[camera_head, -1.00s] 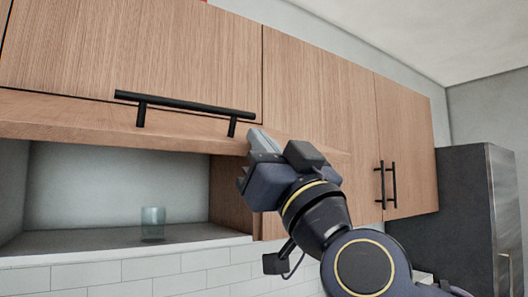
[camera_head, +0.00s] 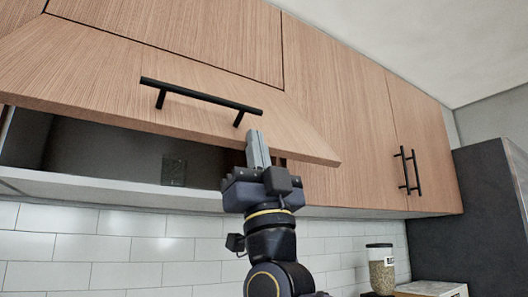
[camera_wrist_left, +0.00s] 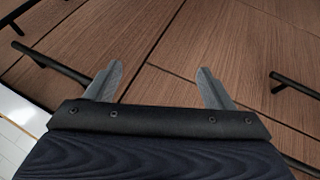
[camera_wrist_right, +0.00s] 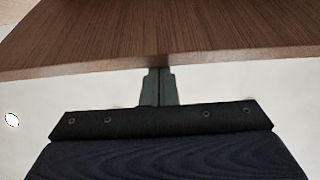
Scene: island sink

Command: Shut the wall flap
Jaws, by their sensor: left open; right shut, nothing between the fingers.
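The wall flap (camera_head: 150,75) is a wood panel hinged at its top, with a long black bar handle (camera_head: 205,102). It stands part open, its lower edge tilted out from the cabinet, and the dark opening shows beneath. My right gripper (camera_head: 258,148) is shut and empty, fingers up, at the flap's lower edge right of the handle. In the right wrist view its fingertips (camera_wrist_right: 158,72) meet or overlap the panel edge (camera_wrist_right: 230,58); contact is unclear. My left gripper (camera_wrist_left: 160,85) is open and empty, facing wood cabinet fronts; the head view does not show it.
Closed doors with black handles (camera_head: 408,170) are to the right, beside a dark fridge (camera_head: 490,200). A jar (camera_head: 381,270) stands low at the right. White tiles (camera_head: 100,235) lie below the cabinet.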

